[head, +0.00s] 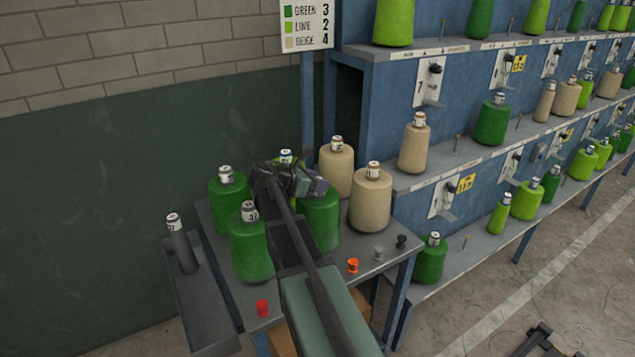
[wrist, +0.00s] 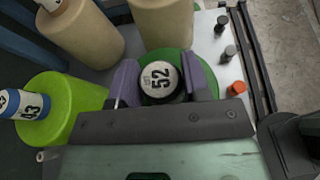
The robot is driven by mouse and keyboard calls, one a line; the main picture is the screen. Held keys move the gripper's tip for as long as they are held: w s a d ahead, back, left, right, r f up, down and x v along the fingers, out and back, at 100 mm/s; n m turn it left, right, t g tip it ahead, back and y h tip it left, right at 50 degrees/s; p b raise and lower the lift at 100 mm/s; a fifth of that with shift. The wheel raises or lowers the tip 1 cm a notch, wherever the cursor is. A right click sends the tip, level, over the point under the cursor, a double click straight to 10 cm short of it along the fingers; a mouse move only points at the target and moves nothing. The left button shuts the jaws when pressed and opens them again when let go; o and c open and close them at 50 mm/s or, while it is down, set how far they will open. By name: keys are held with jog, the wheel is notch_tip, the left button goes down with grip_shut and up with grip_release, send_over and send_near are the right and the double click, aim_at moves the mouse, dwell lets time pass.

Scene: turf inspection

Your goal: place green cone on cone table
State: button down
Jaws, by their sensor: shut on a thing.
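My gripper (head: 298,180) is shut on a green cone (head: 321,218) at its top. In the wrist view the label 52 sits between the two purple fingers (wrist: 166,88), with the green body (wrist: 205,72) below. The cone is upright over the grey cone table (head: 366,246), and I cannot tell whether its base touches. Two more green cones (head: 227,190) (head: 250,245) stand at the table's left. Two beige cones (head: 336,170) (head: 370,203) stand behind and right of the held one. A lime cone (wrist: 68,105), labelled 43, is mostly hidden in the head view.
Small orange (head: 352,266), grey (head: 378,254) and dark (head: 402,242) pegs line the table's front, with a red one (head: 262,308) at the left. A blue rack (head: 385,105) with several cones rises at the right. A sign (head: 306,25) lists green 3, lime 2, beige 4.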

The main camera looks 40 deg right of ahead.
jog(key=shift+f, duration=0.25)
jog(key=c, duration=0.5)
grip_release()
jog(key=shift+b, duration=0.3)
jog(key=p+v, duration=0.4)
jog(key=v, duration=0.6)
jog(key=shift+a, duration=0.4)
